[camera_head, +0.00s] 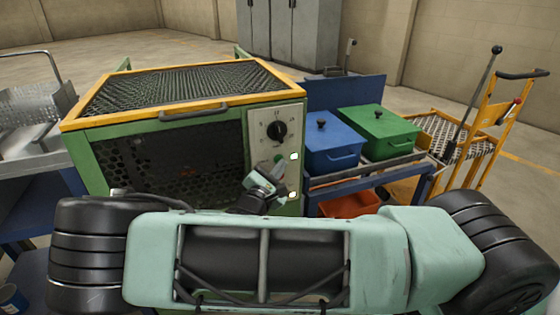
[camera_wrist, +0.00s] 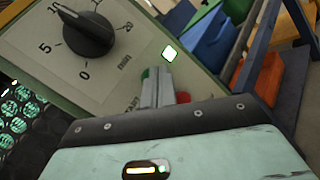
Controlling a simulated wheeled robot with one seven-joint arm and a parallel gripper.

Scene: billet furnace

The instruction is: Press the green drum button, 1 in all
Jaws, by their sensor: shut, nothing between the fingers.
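The furnace's control panel (camera_head: 264,136) is on the right of its front face, with a black timer dial (camera_head: 277,131). The green button (camera_head: 279,158) sits below the dial; in the wrist view, only a green edge (camera_wrist: 146,73) shows beside my fingers. My gripper (camera_head: 272,164) is shut and empty, its fingertips in front of the panel at the green button. In the wrist view, the closed fingers (camera_wrist: 155,80) hide most of that button. I cannot tell whether they touch it. A red button (camera_wrist: 183,97) shows just right of the fingers, partly hidden.
A lit white square (camera_wrist: 170,54) is near the buttons. The furnace has a yellow-edged mesh top (camera_head: 180,90) and a front handle (camera_head: 194,112). A blue bin (camera_head: 333,145) and a green bin (camera_head: 378,132) stand on a cart to the right. A yellow trolley (camera_head: 495,115) stands beyond.

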